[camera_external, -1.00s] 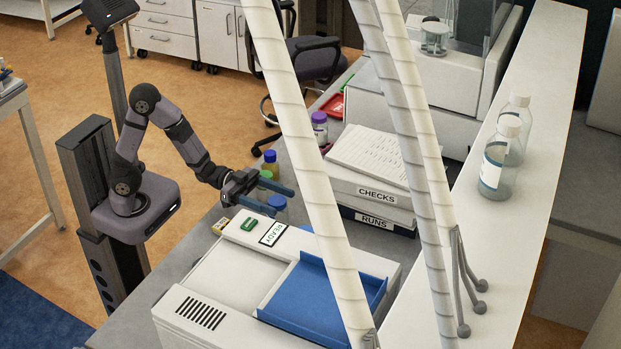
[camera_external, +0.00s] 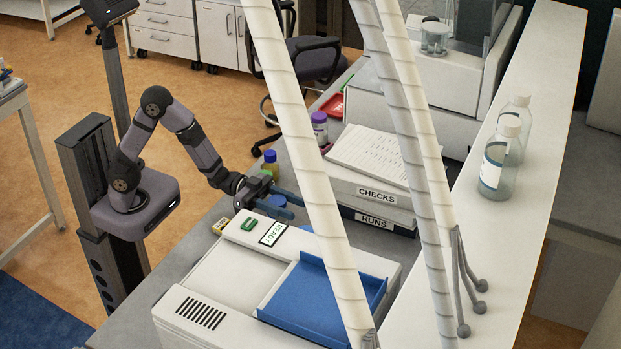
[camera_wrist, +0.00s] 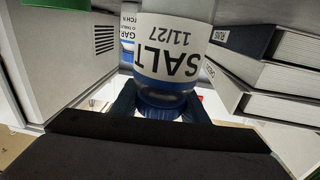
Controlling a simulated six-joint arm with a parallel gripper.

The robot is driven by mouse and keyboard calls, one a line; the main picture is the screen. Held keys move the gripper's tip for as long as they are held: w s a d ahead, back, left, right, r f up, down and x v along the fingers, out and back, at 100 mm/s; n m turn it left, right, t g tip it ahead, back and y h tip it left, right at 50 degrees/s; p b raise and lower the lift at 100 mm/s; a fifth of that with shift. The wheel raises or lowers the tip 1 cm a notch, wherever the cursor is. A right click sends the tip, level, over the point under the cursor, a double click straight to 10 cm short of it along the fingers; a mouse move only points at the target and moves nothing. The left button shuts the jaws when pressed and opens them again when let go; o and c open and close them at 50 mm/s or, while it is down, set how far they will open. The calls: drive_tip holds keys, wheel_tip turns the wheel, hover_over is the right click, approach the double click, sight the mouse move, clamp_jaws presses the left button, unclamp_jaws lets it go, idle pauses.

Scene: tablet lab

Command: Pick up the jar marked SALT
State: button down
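The clear jar marked SALT (camera_wrist: 172,50) appears upside down in the wrist view, with its blue cap (camera_wrist: 160,110) toward me. The same blue cap (camera_external: 275,201) shows in the outside view, on the bench behind the white machine. My gripper (camera_external: 297,208) has one finger on each side of the jar near the cap. In the wrist view the fingers of my gripper (camera_wrist: 160,104) stand very close to the cap. I cannot tell whether they touch it. Another labelled jar (camera_wrist: 129,32) stands behind the SALT jar, partly hidden.
A blue-capped jar (camera_external: 270,163) and a purple-capped bottle (camera_external: 319,127) stand farther back on the bench. The white machine (camera_external: 222,285) with a blue tray (camera_external: 318,305) is in front.

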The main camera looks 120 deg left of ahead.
drive_tip(key=shift+r, duration=0.2)
wheel_tip(320, 180, up, 10)
idle(0.7)
